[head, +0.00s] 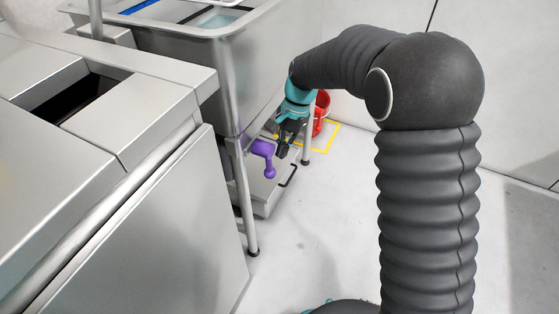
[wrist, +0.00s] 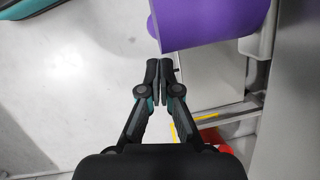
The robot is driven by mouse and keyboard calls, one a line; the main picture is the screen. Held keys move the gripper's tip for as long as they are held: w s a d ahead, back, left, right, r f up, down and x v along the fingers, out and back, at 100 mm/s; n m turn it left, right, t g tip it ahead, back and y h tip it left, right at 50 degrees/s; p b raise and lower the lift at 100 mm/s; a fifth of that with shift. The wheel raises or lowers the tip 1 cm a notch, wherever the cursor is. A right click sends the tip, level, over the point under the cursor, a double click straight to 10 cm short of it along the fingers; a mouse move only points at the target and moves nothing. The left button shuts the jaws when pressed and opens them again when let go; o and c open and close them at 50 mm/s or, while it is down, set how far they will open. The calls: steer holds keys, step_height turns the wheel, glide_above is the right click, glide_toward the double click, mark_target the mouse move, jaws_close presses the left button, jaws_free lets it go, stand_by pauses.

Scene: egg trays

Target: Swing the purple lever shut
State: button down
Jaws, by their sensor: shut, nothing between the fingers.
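The purple lever (head: 267,158) sticks out below the steel sink basin, with its rounded knob end hanging downward. In the wrist view the purple lever (wrist: 208,20) fills the top right as a large purple shape, cut off by the frame edge. My gripper (head: 282,150) is just right of the lever in the head view. In the wrist view my gripper (wrist: 159,68) has its fingertips together and empty, a little below and left of the purple shape. I cannot tell whether they touch it.
The steel basin (head: 225,75) stands on legs above a low metal shelf (head: 262,195) with a black handle. A steel counter (head: 135,120) fills the left. A red bucket (head: 321,112) stands behind my gripper near yellow floor tape (head: 330,138). The floor to the right is clear.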

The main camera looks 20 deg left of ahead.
steer(key=v, duration=0.6)
steer(key=shift+r, duration=0.15)
stand_by(0.3)
